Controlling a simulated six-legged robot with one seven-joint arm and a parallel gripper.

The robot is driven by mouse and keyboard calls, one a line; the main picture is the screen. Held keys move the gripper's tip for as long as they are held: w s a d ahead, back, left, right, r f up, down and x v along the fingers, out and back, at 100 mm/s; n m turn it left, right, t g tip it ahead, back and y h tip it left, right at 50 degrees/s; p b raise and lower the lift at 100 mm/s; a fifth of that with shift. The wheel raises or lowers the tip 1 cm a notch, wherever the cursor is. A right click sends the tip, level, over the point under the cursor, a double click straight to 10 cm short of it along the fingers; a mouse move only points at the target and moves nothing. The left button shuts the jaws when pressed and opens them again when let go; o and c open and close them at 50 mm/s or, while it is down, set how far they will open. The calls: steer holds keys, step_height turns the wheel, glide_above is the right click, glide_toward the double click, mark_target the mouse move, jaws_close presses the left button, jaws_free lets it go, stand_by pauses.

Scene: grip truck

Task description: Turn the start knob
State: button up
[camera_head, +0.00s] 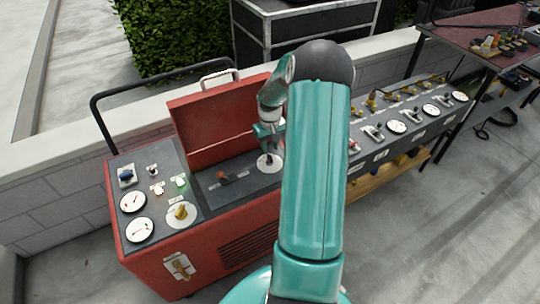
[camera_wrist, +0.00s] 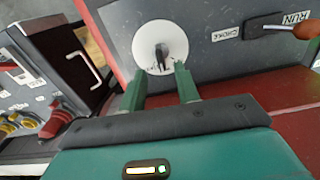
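A dark knob (camera_wrist: 161,54) sits at the centre of a white round dial plate (camera_wrist: 147,66) on a grey panel in the wrist view. The same dial plate (camera_head: 264,168) shows in the head view, at the right end of the red machine's panel, partly covered by my arm. My gripper (camera_wrist: 158,68) is open, its two green fingers apart and pointing at the dial, with nothing between them. In the wrist view the fingertips overlap the dial's lower edge; I cannot tell whether they touch it. In the head view my gripper (camera_head: 268,135) is above the dial.
A CHOKE/RUN lever (camera_wrist: 275,27) with an orange handle is beside the dial. The machine's red lid (camera_head: 220,120) stands open behind. Gauges and a yellow knob (camera_head: 181,212) are on its left panel. A long grey console (camera_head: 400,130) with gauges stands to the right.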

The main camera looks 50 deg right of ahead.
mark_target(270, 156)
step_height(270, 156, down, 6)
steer(key=shift+r, duration=0.25)
jaws_close()
